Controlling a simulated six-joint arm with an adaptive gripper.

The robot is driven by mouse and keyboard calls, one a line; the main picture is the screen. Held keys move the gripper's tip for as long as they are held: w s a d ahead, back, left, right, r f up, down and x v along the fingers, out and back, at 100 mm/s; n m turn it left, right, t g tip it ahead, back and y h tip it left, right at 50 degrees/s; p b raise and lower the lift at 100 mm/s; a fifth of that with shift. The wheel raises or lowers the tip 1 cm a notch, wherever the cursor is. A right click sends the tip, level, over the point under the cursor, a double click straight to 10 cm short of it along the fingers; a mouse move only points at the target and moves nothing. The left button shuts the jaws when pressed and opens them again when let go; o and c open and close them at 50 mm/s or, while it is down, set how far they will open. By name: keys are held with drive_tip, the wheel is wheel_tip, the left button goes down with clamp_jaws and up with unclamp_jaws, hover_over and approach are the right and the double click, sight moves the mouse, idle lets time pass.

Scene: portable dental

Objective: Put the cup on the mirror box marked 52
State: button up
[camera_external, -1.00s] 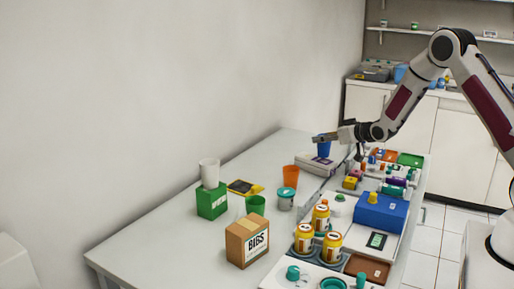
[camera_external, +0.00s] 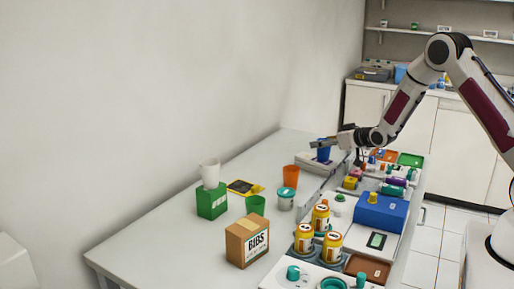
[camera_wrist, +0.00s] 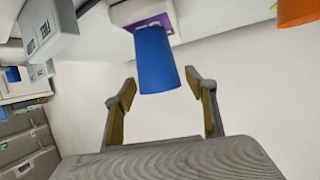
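The blue cup (camera_external: 323,153) is at the white box with a purple label (camera_external: 309,166) near the far end of the table. In the wrist view the cup (camera_wrist: 157,60) is in front of the box's purple label (camera_wrist: 150,22), which it partly covers, so I cannot read the number fully. My gripper (camera_external: 324,143) is at the cup's upper part. In the wrist view my gripper (camera_wrist: 161,82) has its fingers spread on either side of the cup's near end, with gaps on both sides. I cannot tell if the cup rests fully on the box.
An orange cup (camera_external: 290,176) stands nearby on the near side. A white cup (camera_external: 209,174) is on a green box (camera_external: 212,201). A green cup (camera_external: 255,205), the BIBS box (camera_external: 247,240) and a blue box (camera_external: 381,212) are closer. The table's left side is clear.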

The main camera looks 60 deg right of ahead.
drive_tip(key=shift+r, duration=0.2)
drive_tip(key=v, duration=1.2)
idle(0.4)
drive_tip(key=shift+r, duration=0.1)
idle(0.4)
